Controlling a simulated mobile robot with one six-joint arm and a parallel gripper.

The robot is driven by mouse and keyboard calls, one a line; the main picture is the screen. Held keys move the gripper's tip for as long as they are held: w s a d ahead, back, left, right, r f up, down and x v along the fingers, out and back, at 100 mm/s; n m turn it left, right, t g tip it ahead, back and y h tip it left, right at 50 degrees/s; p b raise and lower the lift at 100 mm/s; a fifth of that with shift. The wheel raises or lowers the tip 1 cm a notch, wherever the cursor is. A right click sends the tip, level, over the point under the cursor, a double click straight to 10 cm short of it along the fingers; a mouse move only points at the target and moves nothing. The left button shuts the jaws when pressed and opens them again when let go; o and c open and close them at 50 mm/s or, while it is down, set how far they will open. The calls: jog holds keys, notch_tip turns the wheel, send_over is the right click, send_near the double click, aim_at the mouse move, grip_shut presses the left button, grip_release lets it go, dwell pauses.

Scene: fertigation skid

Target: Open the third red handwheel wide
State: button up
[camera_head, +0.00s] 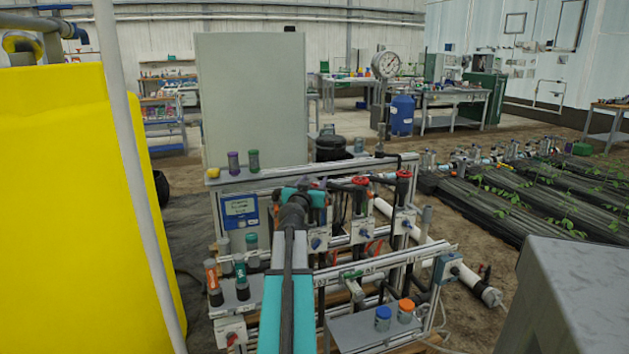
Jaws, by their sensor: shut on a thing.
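Two red handwheels stand clear on top of the skid's pipework: one at the right (403,174) and one in the middle (360,181). A bit of red (317,184) shows further left, beside the end of my teal and grey arm; it looks like another red handwheel, mostly hidden. My gripper (308,190) is at that spot, shut on this left handwheel. The fingertips and their exact hold are hidden by my arm. How far the wheel is turned cannot be seen.
A yellow tank (70,200) fills the left side, with a pale pole in front. A grey cabinet (250,100) stands behind the skid. A small shelf (350,328) with blue and orange-capped jars is in front. A grey box (570,300) is at lower right.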

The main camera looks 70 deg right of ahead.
jog(key=shift+w+r+n+t+p, duration=0.15)
jog(key=shift+w+n+t+p, duration=0.2)
jog(key=shift+n+t+p, duration=1)
jog(key=t+p, duration=0.1)
jog(key=p, duration=0.5)
jog(key=shift+w+y, duration=0.2)
jog(key=shift+y, duration=0.2)
jog(key=t+p, duration=0.1)
jog(key=p, duration=0.4)
jog(key=n+t+y+p, duration=0.1)
jog(key=p, duration=0.5)
jog(key=n+t+p, duration=0.1)
jog(key=p, duration=0.4)
jog(key=shift+w+r+t+y, duration=0.2)
jog(key=shift+w+t+y, duration=0.05)
jog(key=shift+w+y, duration=0.05)
